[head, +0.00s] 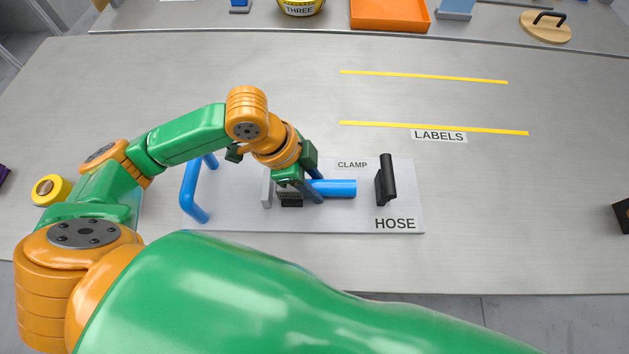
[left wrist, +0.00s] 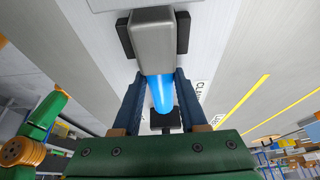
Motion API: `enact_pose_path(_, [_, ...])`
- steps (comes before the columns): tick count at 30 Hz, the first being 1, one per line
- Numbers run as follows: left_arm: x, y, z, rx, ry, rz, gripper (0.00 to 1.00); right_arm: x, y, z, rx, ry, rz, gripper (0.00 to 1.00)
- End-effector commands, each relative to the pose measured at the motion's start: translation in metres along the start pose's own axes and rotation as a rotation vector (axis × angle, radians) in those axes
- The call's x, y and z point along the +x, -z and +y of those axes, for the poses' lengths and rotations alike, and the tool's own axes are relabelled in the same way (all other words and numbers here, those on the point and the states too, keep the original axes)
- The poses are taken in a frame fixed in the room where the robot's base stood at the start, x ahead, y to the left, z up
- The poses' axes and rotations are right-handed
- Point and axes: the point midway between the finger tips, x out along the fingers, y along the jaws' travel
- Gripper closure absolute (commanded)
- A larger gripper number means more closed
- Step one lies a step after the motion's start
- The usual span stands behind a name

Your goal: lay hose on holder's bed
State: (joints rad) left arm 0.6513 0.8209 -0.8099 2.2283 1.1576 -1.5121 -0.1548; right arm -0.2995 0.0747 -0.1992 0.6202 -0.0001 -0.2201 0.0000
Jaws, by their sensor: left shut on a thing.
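The blue hose (head: 338,188) lies roughly level above the grey board (head: 245,217), pointing right. My left gripper (head: 313,188) is shut on it, with a finger on each side; the left wrist view shows the hose (left wrist: 162,95) between the fingers. The hose meets a grey block (left wrist: 153,42) flanked by black pads. In the head view, a grey piece (head: 267,188) and a black piece (head: 291,199) show there, partly hidden by my gripper. I cannot tell whether the hose touches the bed. A black upright part (head: 386,180) stands past the hose's free end, beside the CLAMP and HOSE labels.
A blue tubular frame (head: 190,190) stands on the board's left. Yellow strips (head: 430,128) and a LABELS tag lie behind. A yellow roll (head: 50,189) is at far left and a dark box (head: 622,216) at far right.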

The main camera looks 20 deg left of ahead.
Motion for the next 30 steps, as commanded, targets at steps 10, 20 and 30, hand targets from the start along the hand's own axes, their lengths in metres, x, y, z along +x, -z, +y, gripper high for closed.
enact_pose_path(10, [0.001,0.0,0.0,0.0,0.0,0.001,0.36,0.0,0.0,0.001,-0.002,-0.001,-0.001,0.5])
enact_pose_path(20, [0.0,0.001,0.0,0.0,0.001,0.001,0.28,-0.001,-0.001,0.003,-0.004,-0.005,-0.002,0.5])
enact_pose_path(30, [-0.084,0.003,-0.002,-0.001,0.007,0.001,0.28,-0.021,0.001,0.004,-0.004,-0.006,-0.002,0.5])
